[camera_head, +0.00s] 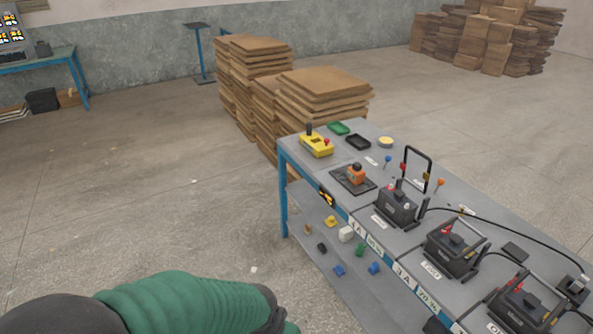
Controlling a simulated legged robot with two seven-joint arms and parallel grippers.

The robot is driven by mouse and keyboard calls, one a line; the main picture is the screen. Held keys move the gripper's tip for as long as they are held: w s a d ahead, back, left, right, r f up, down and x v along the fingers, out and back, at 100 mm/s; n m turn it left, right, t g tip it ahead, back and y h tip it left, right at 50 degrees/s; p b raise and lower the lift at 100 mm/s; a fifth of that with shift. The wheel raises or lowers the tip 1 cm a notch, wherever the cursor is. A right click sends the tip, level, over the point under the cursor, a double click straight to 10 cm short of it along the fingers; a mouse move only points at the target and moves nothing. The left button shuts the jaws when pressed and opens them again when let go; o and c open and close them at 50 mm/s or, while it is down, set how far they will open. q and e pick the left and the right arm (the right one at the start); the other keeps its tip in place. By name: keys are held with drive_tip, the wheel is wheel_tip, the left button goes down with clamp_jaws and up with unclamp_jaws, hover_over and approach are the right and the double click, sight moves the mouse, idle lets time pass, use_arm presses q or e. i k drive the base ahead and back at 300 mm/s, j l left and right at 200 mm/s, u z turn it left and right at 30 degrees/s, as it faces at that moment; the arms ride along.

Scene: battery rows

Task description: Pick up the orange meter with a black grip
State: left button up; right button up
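The orange meter (356,174) with a black grip on top sits on a dark flat mat (346,185) near the far left part of the grey workbench (408,238). It stands upright, and nothing touches it from above. My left arm, in green with dark cuffs, reaches in along the bottom left, well short of the bench. Its gripper is out of the picture. My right arm and gripper do not show.
A yellow device (316,146) stands beyond the meter, with green (338,128) and black (358,142) trays near it. Black batteries (397,206) with raised handles and a cable line the bench to the right.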

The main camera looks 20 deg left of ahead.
sight(355, 173)
drive_tip(key=u, duration=0.4)
drive_tip(key=i+j+z, duration=0.25)
drive_tip(key=i+j, duration=0.9)
drive_tip(key=i, duration=0.25)
drive_tip(key=i+j+z, duration=0.3)
drive_tip(key=i+j, duration=0.95)
drive_tip(key=j, duration=0.15)
